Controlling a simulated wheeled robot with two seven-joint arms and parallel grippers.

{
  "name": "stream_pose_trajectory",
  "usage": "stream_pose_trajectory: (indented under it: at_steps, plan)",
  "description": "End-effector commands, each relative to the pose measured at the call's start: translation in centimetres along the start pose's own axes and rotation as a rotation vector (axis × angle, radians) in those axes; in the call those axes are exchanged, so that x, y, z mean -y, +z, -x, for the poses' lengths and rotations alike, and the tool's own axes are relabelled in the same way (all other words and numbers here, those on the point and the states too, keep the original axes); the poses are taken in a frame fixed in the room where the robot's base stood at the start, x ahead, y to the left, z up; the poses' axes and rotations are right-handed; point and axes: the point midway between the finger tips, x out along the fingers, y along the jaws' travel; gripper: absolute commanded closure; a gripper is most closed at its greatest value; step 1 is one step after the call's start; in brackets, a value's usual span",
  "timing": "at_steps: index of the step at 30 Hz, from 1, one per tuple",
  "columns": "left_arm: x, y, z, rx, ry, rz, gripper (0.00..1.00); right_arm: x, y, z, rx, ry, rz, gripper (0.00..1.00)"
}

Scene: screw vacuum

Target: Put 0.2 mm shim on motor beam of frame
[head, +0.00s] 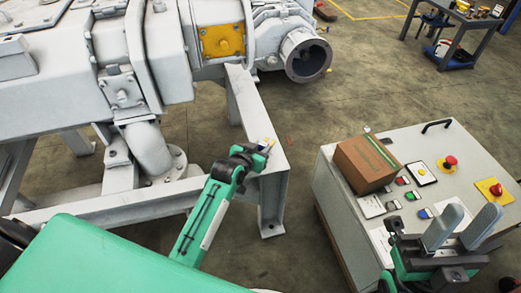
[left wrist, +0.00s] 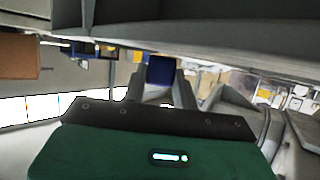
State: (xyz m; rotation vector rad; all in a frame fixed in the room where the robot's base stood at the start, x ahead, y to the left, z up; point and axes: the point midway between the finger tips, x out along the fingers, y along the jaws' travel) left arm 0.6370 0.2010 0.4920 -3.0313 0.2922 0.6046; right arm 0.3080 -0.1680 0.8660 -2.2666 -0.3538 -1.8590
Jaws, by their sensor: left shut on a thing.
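The grey frame (head: 275,185) carries the vacuum machine, and its beam (head: 250,105) runs toward me to a corner above a leg. My left gripper (head: 263,146) is at this corner, shut on a small thin piece that looks like the shim (head: 267,142). In the left wrist view a blue piece (left wrist: 160,70) shows between the fingers (left wrist: 163,88). I cannot tell whether the shim touches the beam. The 0.2 mm marking is not readable. My right gripper (head: 463,222) is open and empty, with its fingers raised over the control console.
The console (head: 335,185) at right has red buttons (head: 450,162) and a brown cardboard box (head: 367,163) on top. The grey machine (head: 160,50) with a yellow plate (head: 222,40) fills the upper left. A workbench (head: 460,22) stands far right. Open floor lies between frame and console.

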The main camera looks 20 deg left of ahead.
Motion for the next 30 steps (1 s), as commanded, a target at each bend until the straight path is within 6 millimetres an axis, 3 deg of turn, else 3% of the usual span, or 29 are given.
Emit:
stream_pose_trajectory:
  at_steps: [11, 12, 15, 25, 30]
  plan:
    - [0.0, 0.3, -0.1, 0.000, 0.000, 0.000, 0.94, 0.0, -0.2, -0.1, -0.010, -0.001, 0.001, 0.64]
    - [0.0, 0.3, -0.1, 0.000, 0.000, 0.000, 0.68, 0.0, -0.2, -0.1, -0.010, -0.001, 0.001, 0.64]
    - [0.0, 0.3, -0.1, 0.000, 0.000, 0.000, 0.50, 0.0, -0.2, -0.1, -0.009, -0.001, 0.001, 0.64]
    - [0.0, 0.0, 0.0, -0.002, 0.000, 0.001, 0.50, 0.0, -0.1, 0.0, -0.009, -0.001, 0.001, 0.64]
    - [0.0, -0.1, 1.7, 0.001, 0.000, -0.001, 0.50, 0.1, 1.4, 0.1, 0.096, 0.009, -0.009, 0.64]
